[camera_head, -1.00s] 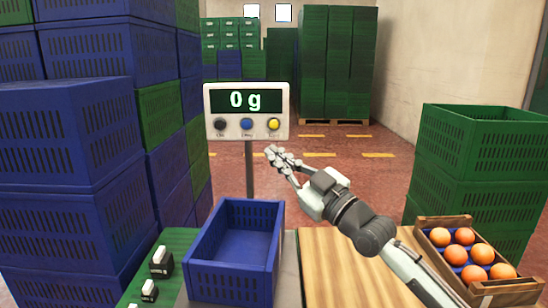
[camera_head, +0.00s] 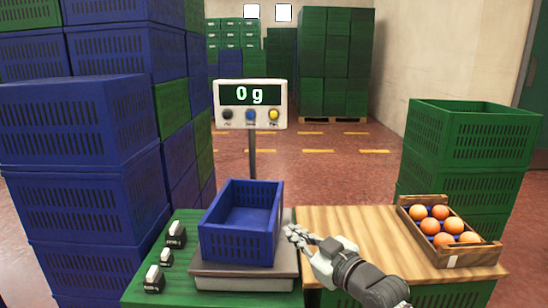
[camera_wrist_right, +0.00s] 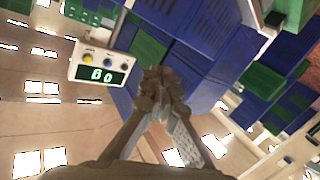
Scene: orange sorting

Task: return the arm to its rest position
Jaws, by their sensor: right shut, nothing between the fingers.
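My right gripper (camera_head: 292,235) is shut and empty. In the head view it is low, just right of the blue crate on the scale, over the left edge of the wooden board. Its arm comes in from the bottom right. In the right wrist view the fingertips (camera_wrist_right: 163,80) meet at the middle of the picture, with nothing between them. My left gripper is not in view.
The empty blue crate (camera_head: 208,240) stands on the scale plate (camera_head: 245,283); the display (camera_head: 250,95) reads 0 g. A wooden crate (camera_head: 412,238) of several oranges sits at right. Crate stacks (camera_head: 75,210) rise at left; green crates (camera_head: 460,180) stand behind the oranges.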

